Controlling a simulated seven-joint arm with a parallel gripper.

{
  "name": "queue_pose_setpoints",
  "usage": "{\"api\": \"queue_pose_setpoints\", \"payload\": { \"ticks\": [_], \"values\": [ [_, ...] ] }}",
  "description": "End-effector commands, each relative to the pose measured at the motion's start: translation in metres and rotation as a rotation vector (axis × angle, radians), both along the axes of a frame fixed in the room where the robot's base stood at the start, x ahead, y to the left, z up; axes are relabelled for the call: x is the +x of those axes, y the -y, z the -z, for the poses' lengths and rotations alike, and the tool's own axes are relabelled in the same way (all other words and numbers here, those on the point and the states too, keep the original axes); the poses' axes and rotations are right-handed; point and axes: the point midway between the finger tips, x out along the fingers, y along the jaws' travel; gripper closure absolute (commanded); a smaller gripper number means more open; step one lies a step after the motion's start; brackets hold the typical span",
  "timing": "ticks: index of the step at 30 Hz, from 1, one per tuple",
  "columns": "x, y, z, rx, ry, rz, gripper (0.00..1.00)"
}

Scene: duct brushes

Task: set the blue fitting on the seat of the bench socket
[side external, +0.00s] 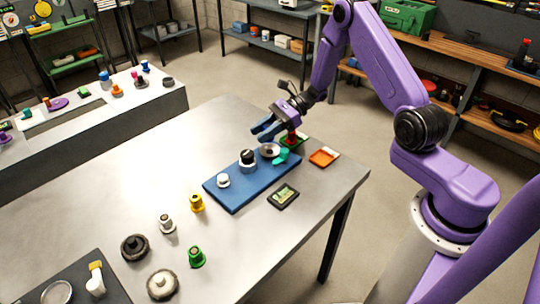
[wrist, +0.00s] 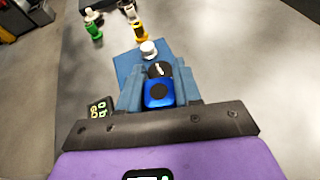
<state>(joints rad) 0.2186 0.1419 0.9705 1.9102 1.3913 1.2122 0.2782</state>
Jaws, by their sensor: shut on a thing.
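My gripper (side external: 263,130) is above the far right end of the blue board (side external: 228,192) on the metal table. In the wrist view, my gripper (wrist: 159,94) is shut on the blue fitting (wrist: 158,95), which sits between its two blue fingers. In the side view the fingers blend with the fitting, so its outline is unclear. A round grey seat with a dark centre (side external: 269,150) is on the board below the gripper; I cannot tell for sure that it is the bench socket. The fitting appears above it, apart from it.
A black-topped fitting (side external: 248,157) and a white knob (side external: 223,181) stand on the board. A teal piece (side external: 281,157) is beside the seat. A red piece (side external: 292,137), an orange tray (side external: 323,157) and a dark device (side external: 284,196) are close by.

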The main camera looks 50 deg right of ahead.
Motion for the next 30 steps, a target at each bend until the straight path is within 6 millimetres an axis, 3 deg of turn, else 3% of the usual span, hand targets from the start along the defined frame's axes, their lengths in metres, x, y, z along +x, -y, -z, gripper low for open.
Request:
{"api": "queue_pose_setpoints", "payload": {
  "ticks": [3, 10, 30],
  "values": [
    [0.012, 0.016, -0.003, 0.001, 0.000, 0.078, 0.98],
    [0.018, 0.023, 0.003, 0.000, -0.001, 0.114, 0.98],
    [0.017, 0.022, 0.060, 0.000, 0.000, 0.109, 0.98]
  ]
}}
